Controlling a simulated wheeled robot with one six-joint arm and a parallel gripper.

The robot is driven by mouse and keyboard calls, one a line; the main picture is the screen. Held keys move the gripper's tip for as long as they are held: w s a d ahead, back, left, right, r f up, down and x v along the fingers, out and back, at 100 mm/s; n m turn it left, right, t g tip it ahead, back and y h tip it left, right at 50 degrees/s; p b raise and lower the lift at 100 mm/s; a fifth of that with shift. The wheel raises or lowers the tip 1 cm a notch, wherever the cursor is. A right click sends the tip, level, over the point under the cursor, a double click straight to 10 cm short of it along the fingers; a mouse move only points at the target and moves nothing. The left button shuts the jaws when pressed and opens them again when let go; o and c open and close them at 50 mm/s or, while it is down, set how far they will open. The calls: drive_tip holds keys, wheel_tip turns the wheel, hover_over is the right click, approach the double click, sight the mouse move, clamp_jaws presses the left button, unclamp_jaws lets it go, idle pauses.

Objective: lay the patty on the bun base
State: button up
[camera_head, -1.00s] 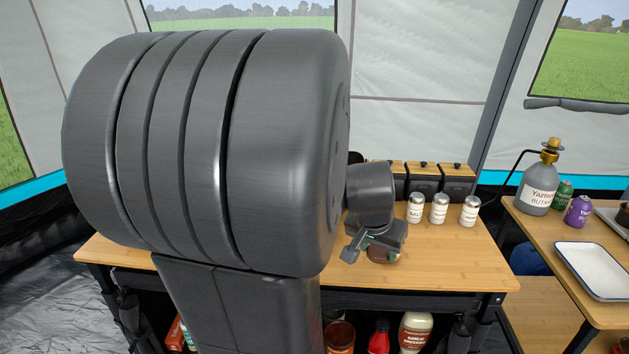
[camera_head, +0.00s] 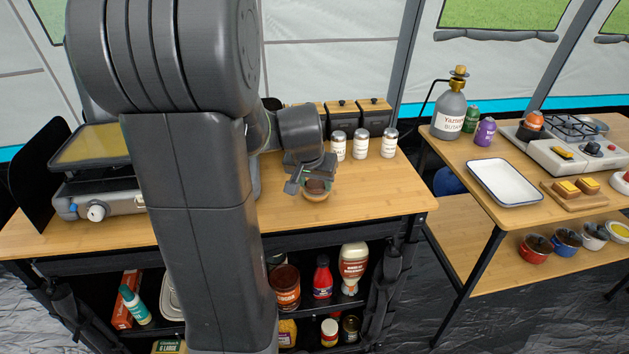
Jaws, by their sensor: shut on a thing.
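My gripper (camera_head: 310,181) is over the wooden table, in front of the shakers. It is shut on the patty (camera_head: 316,186), a small dark brown disc partly hidden by the jaws. Directly under it is a round tan thing (camera_head: 317,197), which looks like the bun base. The patty appears very close above it or touching it; I cannot tell which.
Three white-labelled shakers (camera_head: 360,145) and dark canisters (camera_head: 374,117) stand behind my gripper. A griddle (camera_head: 100,180) is at the left. On the right table are a white tray (camera_head: 505,182), a gas bottle (camera_head: 450,113) and a stove (camera_head: 575,150). The table's front right is clear.

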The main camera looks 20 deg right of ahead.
drive_tip(key=shift+f, duration=0.2)
drive_tip(key=o, duration=1)
drive_tip(key=shift+o, duration=0.2)
drive_tip(key=shift+r, duration=0.5)
drive_tip(key=p+v, duration=0.1)
drive_tip(key=v, duration=1)
drive_tip(key=shift+s+a+r, duration=0.15)
drive_tip(key=shift+s+a, duration=0.05)
